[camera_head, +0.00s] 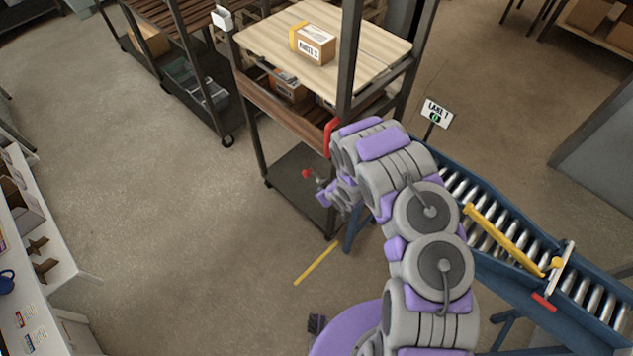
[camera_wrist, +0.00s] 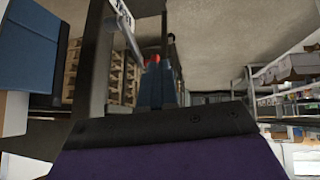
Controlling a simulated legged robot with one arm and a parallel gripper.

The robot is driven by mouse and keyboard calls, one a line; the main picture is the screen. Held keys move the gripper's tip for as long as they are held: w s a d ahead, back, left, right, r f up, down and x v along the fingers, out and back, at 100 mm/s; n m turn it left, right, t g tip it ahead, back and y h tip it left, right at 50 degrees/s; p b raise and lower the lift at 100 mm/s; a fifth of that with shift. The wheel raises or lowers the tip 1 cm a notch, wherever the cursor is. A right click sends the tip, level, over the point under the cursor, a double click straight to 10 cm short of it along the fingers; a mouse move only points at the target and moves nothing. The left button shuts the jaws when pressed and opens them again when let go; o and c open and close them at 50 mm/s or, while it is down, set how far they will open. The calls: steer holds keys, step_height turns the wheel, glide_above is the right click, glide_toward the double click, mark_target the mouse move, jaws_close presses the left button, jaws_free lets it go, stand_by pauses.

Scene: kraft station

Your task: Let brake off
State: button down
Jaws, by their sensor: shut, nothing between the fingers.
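The wooden-topped cart (camera_head: 262,35) stands at the upper middle of the head view, with a dark lower shelf. A red curved handle (camera_head: 330,138) shows by its near post, partly behind my arm; I cannot tell for sure whether it is the brake. My gripper (camera_head: 312,180) is shut and empty, low beside the cart's near post. A small red spot shows at its end; I cannot tell whether it is a fingertip or a separate knob. In the wrist view my gripper (camera_wrist: 155,80) points ahead, with red at its tip. No wheel brake is clearly visible.
A box (camera_head: 315,48) sits on the cart top. A roller conveyor (camera_head: 590,290) with a yellow bar (camera_head: 500,237) and a lane sign (camera_head: 437,112) lies to the right. Another rack (camera_head: 205,110) stands behind left. A white bench (camera_head: 45,270) is at left.

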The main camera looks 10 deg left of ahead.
steer(key=shift+s+d, duration=0.6)
steer(key=shift+s, duration=0.15)
steer(key=w+d+r+m+h+b, duration=0.2)
steer(key=w+d+r+h, duration=0.15)
steer(key=d+r, duration=0.8)
steer(key=s+d+r+m+g+h+b, duration=0.1)
steer(key=s+d+r+m+g+h, duration=0.15)
steer(key=s+d+r, duration=0.45)
steer(key=s+d+r+m+g+h+b, duration=0.1)
steer(key=s+d+r+m+b, duration=0.15)
steer(key=s+r, duration=0.5)
steer(key=s+a+r+m+g, duration=0.1)
steer(key=s+r, duration=0.2)
steer(key=s, duration=0.6)
steer(key=s+a+r+m+g+y+b, duration=0.1)
steer(key=s+r, duration=0.3)
steer(key=s, duration=0.5)
steer(key=s+a+r+g+y+b, duration=0.1)
steer(key=s+a+r+g, duration=0.1)
steer(key=s, duration=0.7)
steer(key=shift+s+r+m, duration=0.35)
steer(key=shift+r+m, duration=0.05)
steer(key=shift+r, duration=0.5)
